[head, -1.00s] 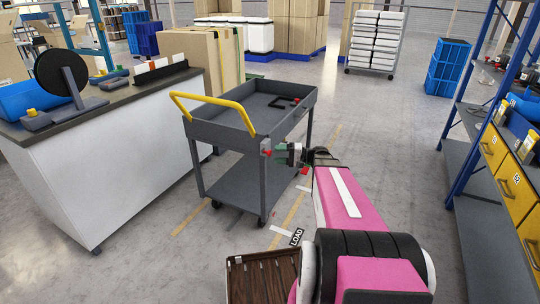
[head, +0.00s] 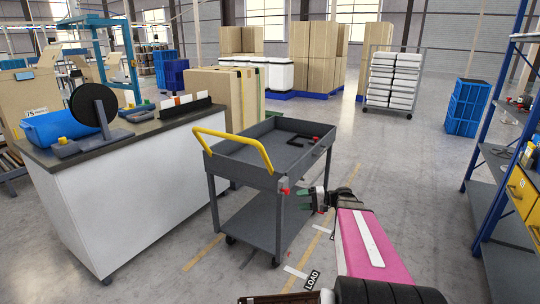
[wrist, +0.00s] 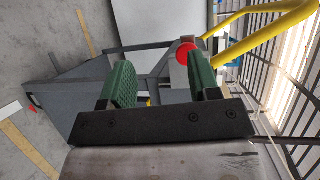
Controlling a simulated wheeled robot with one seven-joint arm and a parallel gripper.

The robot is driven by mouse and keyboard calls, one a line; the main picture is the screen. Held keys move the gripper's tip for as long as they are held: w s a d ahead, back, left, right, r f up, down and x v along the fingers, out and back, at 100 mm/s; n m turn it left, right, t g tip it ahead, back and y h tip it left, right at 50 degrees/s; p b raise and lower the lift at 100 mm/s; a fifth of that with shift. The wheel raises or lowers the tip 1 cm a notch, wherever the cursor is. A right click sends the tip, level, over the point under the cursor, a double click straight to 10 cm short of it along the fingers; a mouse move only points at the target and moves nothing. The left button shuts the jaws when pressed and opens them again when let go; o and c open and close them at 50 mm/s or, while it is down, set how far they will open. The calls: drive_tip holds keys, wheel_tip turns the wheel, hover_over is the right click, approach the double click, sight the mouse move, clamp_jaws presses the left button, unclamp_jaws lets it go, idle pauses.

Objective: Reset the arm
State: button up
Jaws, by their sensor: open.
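My gripper (head: 308,199) is at the end of my pink arm, beside the near right corner of a grey cart (head: 236,165). In the wrist view my gripper (wrist: 163,82) shows two green fingers held apart with nothing gripped between them. The cart's red corner piece (wrist: 186,53) and yellow handle (wrist: 264,35) show just beyond the fingers. I cannot tell whether a finger touches the cart.
A white counter (head: 130,205) with a blue bin (head: 55,126) stands left. A blue-framed shelf (head: 497,205) with yellow drawers stands right. Cardboard boxes and a rack of white trays (head: 390,80) stand at the back. The floor between cart and shelf is clear.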

drive_tip(key=s+a+f+n+g+h, duration=0.2)
drive_tip(key=s+a+f+h, duration=0.1)
drive_tip(key=s+f+h, duration=0.6)
drive_tip(key=s+h, duration=0.4)
drive_tip(key=h, duration=0.3)
drive_tip(key=shift+s+a+n+g, duration=0.2)
drive_tip(key=shift+a+n+g, duration=0.1)
drive_tip(key=shift+g, duration=0.1)
idle(0.8)
